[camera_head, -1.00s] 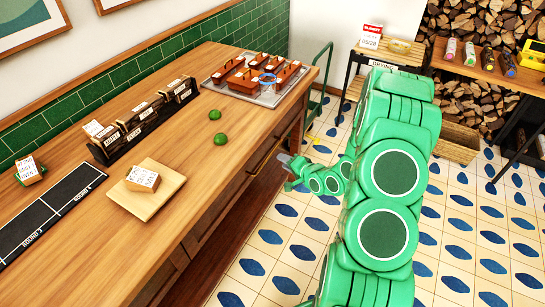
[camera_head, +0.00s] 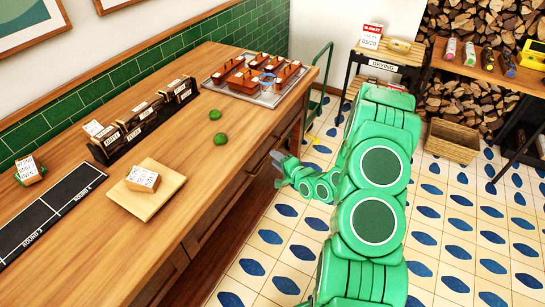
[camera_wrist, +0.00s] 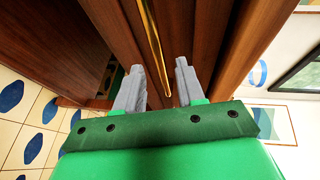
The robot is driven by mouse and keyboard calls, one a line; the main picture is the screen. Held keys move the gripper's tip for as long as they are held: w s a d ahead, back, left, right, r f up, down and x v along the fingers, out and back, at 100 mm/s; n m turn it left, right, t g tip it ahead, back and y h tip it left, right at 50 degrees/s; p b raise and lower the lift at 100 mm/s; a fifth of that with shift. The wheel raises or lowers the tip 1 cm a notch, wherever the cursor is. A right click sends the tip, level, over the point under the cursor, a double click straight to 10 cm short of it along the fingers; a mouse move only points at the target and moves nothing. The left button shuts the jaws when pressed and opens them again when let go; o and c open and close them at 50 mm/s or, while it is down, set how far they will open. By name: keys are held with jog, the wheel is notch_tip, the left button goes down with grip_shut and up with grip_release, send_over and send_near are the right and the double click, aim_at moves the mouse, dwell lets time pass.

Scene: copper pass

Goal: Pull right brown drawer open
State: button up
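The brown drawer front (camera_head: 256,164) is set in the side of the wooden counter, below its top edge. It fills much of the wrist view as dark brown wood (camera_wrist: 195,25). A long brass handle (camera_wrist: 152,45) runs down that view. My gripper (camera_head: 275,156) is close to the drawer front at the right end of the counter. In the wrist view my gripper (camera_wrist: 160,75) has its two grey fingers apart, with the handle's end between them in the picture. I cannot tell whether they touch it. The drawer looks shut.
The counter top (camera_head: 200,185) bears a tray (camera_head: 268,99) of brown boxes, two green round things, a cutting board (camera_head: 165,202) and a row of dark labelled boxes (camera_head: 145,118). A green cart frame (camera_head: 322,80) stands behind. The tiled floor (camera_head: 280,265) beside the counter is clear.

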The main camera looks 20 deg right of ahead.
jog(key=shift+x, duration=1.45)
grip_shut()
